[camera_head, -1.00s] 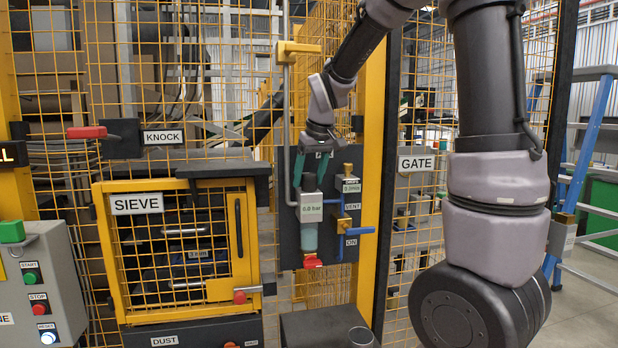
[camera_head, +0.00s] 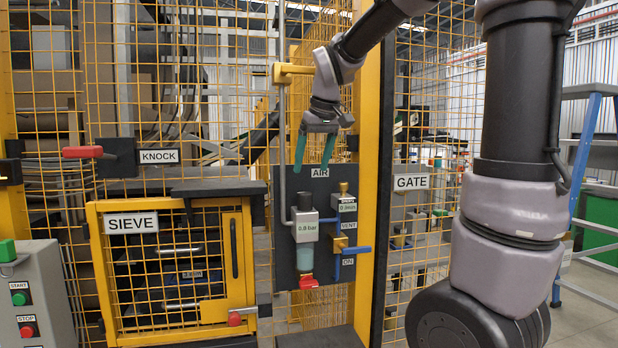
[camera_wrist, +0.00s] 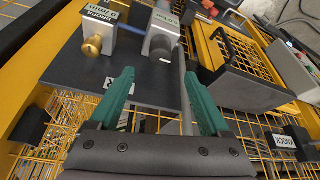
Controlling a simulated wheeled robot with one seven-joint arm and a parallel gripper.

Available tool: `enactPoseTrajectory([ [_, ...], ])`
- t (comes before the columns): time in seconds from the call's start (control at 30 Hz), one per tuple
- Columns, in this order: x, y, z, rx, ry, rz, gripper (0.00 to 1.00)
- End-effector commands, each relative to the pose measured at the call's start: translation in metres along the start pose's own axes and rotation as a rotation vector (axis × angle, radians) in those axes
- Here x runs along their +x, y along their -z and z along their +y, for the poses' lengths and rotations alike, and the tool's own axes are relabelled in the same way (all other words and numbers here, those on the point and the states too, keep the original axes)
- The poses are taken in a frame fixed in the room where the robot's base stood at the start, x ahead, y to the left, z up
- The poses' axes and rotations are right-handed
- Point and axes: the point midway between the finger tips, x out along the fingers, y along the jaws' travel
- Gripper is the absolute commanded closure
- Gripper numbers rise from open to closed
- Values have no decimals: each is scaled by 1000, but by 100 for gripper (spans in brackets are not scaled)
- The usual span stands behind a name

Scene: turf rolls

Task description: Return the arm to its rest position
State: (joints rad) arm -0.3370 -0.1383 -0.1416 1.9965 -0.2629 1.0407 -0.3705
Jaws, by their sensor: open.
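My gripper (camera_head: 315,152) is raised in front of the upper part of the dark AIR panel (camera_head: 289,262), above its regulator. Its two green fingers are spread apart with nothing between them. In the wrist view, my gripper (camera_wrist: 160,105) shows the same open fingers over the panel (camera_wrist: 75,70), apart from the fittings. The regulator (camera_head: 305,227) reads 0.0 bar and has a clear bowl with a red knob below. A blue handle (camera_head: 357,250) by the ON label lies horizontal. My arm comes down from the top right of the head view.
The yellow SIEVE cabinet (camera_head: 98,290) stands left with its mesh door shut. A red KNOCK lever (camera_head: 82,152) is above it. Yellow mesh fencing and a yellow post (camera_head: 368,200) stand close to the gripper. A START/STOP box (camera_head: 40,300) is at far left, a blue ladder (camera_head: 580,170) at right.

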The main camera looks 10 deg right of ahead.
Motion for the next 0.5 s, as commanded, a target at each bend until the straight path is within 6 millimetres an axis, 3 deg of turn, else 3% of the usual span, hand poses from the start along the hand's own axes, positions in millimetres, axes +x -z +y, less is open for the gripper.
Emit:
enactPoseTrajectory([
  [0.4,-7,0,0,0,0,1,19],
  [0.5,-12,-8,2,25,5,10,19],
])
